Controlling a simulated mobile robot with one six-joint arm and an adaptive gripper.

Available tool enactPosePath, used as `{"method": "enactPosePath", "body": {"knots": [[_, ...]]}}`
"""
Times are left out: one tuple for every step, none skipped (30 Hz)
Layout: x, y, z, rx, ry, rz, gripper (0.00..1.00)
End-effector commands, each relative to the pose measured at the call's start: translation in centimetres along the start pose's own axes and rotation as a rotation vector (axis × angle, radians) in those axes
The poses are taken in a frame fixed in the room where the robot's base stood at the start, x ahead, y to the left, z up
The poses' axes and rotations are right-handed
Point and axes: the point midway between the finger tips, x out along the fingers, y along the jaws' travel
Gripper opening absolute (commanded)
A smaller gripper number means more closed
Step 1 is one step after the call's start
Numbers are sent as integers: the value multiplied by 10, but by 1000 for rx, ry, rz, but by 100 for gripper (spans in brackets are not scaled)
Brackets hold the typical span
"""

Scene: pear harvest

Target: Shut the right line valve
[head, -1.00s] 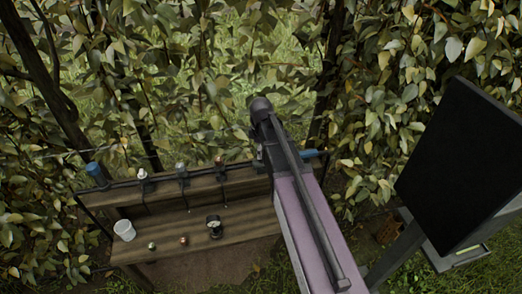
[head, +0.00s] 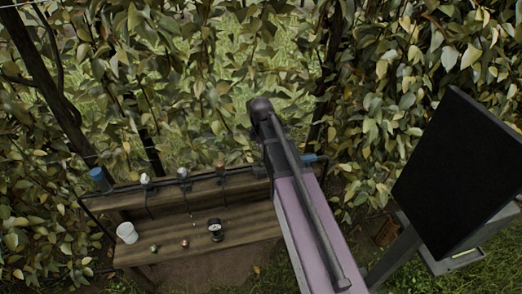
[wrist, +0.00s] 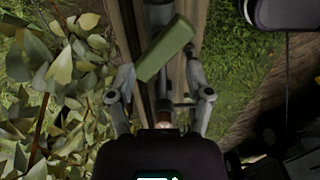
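The right line valve's blue handle (head: 312,158) shows at the right end of the dark pipe along the bench back in the head view, partly behind my arm. In the wrist view a green, block-like handle (wrist: 165,50) lies slantwise between the fingers of my gripper (wrist: 162,75). It looks like the same valve's handle, though its colour differs there. In the head view my arm hides the fingers.
A second blue handle (head: 100,179) stands at the pipe's left end. Several small fittings sit along the pipe. A white cup (head: 127,232), a dark gauge (head: 215,229) and small round items lie on the wooden bench (head: 180,219). Foliage crowds behind; a dark panel (head: 458,172) stands right.

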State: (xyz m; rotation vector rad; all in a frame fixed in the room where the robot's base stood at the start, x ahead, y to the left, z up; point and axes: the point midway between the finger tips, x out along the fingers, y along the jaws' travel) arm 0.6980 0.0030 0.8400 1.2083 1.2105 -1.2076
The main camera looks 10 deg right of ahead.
Motion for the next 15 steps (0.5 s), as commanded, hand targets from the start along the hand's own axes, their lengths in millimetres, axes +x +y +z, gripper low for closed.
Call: {"method": "enactPosePath", "body": {"knots": [[-9, 0, 0, 1, 0, 0, 66], [-11, 0, 0, 1, 0, 0, 66], [-14, 0, 0, 1, 0, 0, 66], [-17, 0, 0, 1, 0, 0, 66], [-19, 0, 0, 1, 0, 0, 66], [-23, 0, 0, 1, -1, 0, 66], [-25, 0, 0, 1, -1, 0, 66], [-27, 0, 0, 2, -1, 0, 66], [-31, 0, 0, 2, -1, 0, 66], [-33, 0, 0, 2, -1, 0, 66], [-36, 0, 0, 2, -1, 0, 66], [-39, 0, 0, 2, -1, 0, 66], [-41, 0, 0, 2, -1, 0, 66], [-44, 0, 0, 2, -1, 0, 66], [-47, 0, 0, 2, -1, 0, 66]]}}
